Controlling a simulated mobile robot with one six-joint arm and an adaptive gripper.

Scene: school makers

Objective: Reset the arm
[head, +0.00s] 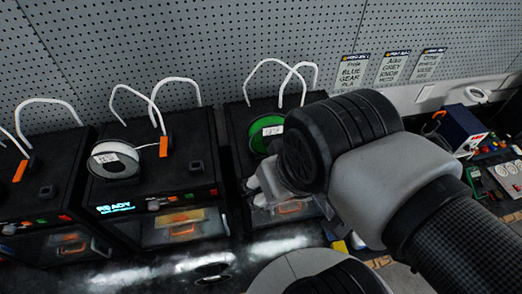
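My arm (385,175) reaches in from the lower right, with a black joint and pale grey links in front of the right-hand printer. A pale grey part (268,182) shows just left of the black joint and may belong to my gripper. My fingertips cannot be made out, and nothing is clearly held. A further grey and black link of mine shows at the bottom centre.
Black 3D printers stand in a row along a pegboard wall (200,40). The middle one carries a white spool (114,160) and a lit READY display (115,209); the right one (238,135) has a green spool (262,137). Tools and a blue box (460,127) crowd the right.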

